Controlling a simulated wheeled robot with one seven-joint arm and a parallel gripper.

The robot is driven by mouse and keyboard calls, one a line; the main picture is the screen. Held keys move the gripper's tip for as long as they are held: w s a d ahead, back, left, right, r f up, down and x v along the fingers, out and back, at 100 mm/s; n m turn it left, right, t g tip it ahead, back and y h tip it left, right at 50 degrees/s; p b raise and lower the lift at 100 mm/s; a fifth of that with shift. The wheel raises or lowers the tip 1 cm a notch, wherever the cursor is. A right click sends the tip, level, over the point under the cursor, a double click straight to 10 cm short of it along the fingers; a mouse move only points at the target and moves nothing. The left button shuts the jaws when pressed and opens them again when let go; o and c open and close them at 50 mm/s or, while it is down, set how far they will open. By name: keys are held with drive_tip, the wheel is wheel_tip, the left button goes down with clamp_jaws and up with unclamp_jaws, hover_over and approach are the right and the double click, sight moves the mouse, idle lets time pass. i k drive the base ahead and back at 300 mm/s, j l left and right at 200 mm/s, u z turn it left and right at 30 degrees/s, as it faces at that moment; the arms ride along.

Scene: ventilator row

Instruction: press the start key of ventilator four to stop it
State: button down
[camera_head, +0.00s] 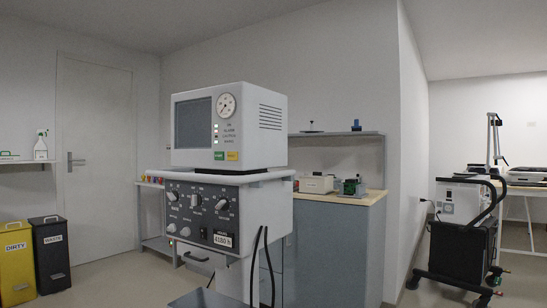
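A white ventilator (225,165) stands upright on a stand in the middle of the head camera view, its front turned slightly left. The lower dark panel (202,209) has several knobs and an hour counter that seems to read 4180 h. I see no number naming this ventilator. My gripper is not in view.
Black hoses (257,262) hang at the ventilator's right side. A wooden-topped counter (368,198) stands behind it. A yellow bin (16,262) and a dark bin (51,254) stand at left. A wheeled black-and-white cart (462,235) stands at right. Floor (135,283) left of the ventilator is clear.

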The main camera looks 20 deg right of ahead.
sight(218, 155)
drive_tip(key=i+j+z, duration=0.25)
drive_tip(key=j, duration=0.15)
drive_tip(key=i+j+z, duration=0.1)
drive_tip(key=j+z, duration=0.15)
drive_tip(key=j, duration=0.15)
drive_tip(key=i+j+z, duration=0.1)
drive_tip(key=j+z, duration=0.15)
drive_tip(key=j, duration=0.2)
drive_tip(key=j+z, duration=0.25)
drive_tip(key=j, duration=0.2)
drive_tip(key=i+j, duration=0.1)
drive_tip(key=j, duration=1)
drive_tip(key=i, duration=0.1)
